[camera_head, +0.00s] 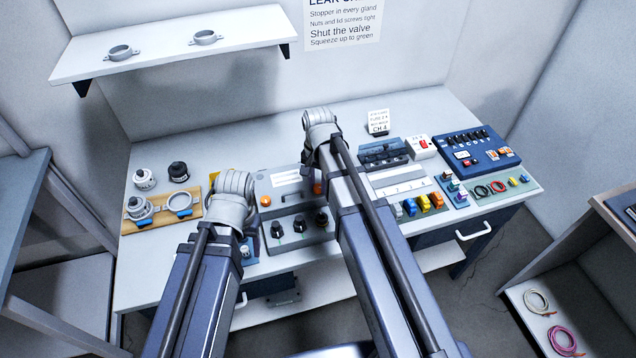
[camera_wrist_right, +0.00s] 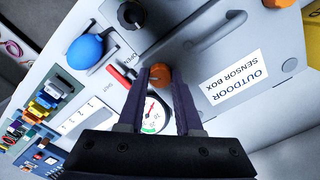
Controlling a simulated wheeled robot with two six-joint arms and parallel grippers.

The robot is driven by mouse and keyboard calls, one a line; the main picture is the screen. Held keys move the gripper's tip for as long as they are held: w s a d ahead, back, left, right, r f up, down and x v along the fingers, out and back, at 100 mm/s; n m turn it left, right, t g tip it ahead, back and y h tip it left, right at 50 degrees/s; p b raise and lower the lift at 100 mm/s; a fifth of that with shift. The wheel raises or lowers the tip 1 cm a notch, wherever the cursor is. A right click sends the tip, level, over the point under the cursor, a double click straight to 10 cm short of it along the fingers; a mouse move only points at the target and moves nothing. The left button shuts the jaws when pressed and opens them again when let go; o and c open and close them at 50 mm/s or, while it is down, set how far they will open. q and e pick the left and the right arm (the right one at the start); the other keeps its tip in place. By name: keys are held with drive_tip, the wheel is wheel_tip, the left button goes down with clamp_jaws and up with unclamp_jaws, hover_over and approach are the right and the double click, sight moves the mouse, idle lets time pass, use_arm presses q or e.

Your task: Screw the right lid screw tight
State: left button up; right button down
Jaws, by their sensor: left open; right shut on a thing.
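The outdoor sensor box (camera_head: 262,187) is a grey case on the bench, with a white label on its lid, also in the right wrist view (camera_wrist_right: 222,97). The right lid screw, an orange knob (camera_head: 317,188), shows beside my right arm and between the fingers in the right wrist view (camera_wrist_right: 160,77). My right gripper (camera_wrist_right: 160,73) is shut on this screw, one dark finger on each side. The left lid screw (camera_head: 265,201) is a second orange knob. My left arm reaches over the box's left side; its gripper fingers are hidden behind the wrist.
A gauge (camera_wrist_right: 152,113), a blue bulb (camera_wrist_right: 85,51) and a black knob (camera_wrist_right: 131,14) are close to my right gripper. A wooden board (camera_head: 162,224) with ring clamps lies left. A blue panel (camera_head: 480,154) stands right.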

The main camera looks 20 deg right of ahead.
sight(318, 186)
drive_tip(key=m, duration=0.4)
drive_tip(key=shift+m, duration=2.6)
drive_tip(key=c, duration=0.6)
unclamp_jaws()
drive_tip(key=shift+r, duration=0.1)
wheel_tip(318, 186, up, 8)
drive_tip(key=p, duration=0.8)
drive_tip(key=shift+f, duration=0.2)
